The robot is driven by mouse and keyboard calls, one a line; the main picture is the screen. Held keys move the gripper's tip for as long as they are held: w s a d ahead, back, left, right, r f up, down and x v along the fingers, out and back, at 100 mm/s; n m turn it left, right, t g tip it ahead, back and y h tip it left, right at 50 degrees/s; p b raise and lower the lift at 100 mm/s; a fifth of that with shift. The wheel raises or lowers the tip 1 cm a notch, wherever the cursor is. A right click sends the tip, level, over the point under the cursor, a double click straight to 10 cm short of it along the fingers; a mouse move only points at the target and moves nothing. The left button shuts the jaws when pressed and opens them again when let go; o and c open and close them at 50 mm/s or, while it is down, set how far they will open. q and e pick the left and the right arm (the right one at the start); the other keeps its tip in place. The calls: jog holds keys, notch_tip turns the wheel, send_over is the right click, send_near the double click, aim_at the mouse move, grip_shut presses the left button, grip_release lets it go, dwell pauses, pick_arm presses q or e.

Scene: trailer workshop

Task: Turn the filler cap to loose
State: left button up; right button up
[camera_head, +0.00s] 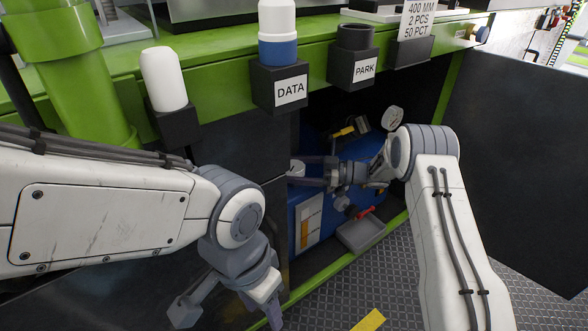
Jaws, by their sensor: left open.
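A blue machine (345,182) stands inside the open dark cabinet under the green bench. My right arm comes in from the right and reaches into the cabinet. My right gripper (303,171) is at the machine's left side, its fingers pointing left. A small pale grey round part (296,168) shows at its fingertips; it may be the filler cap, but I cannot tell for sure. The fingers are dark and small here, so their grip on it is unclear. My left gripper (228,309) is open and empty at the bottom, outside the cabinet, pointing down.
A pressure gauge (392,118), a red lever (365,212) and a grey tray (361,233) are at the machine. Holders marked DATA (290,91) and PARK (364,69) hang on the bench front. A dark door panel (520,160) stands at right. The checker-plate floor (400,290) is mostly clear.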

jog(key=shift+d, duration=0.5)
jog(key=s+d+p, duration=0.1)
jog(key=d+p, duration=0.2)
jog(key=d, duration=0.6)
jog(key=shift+d, duration=0.25)
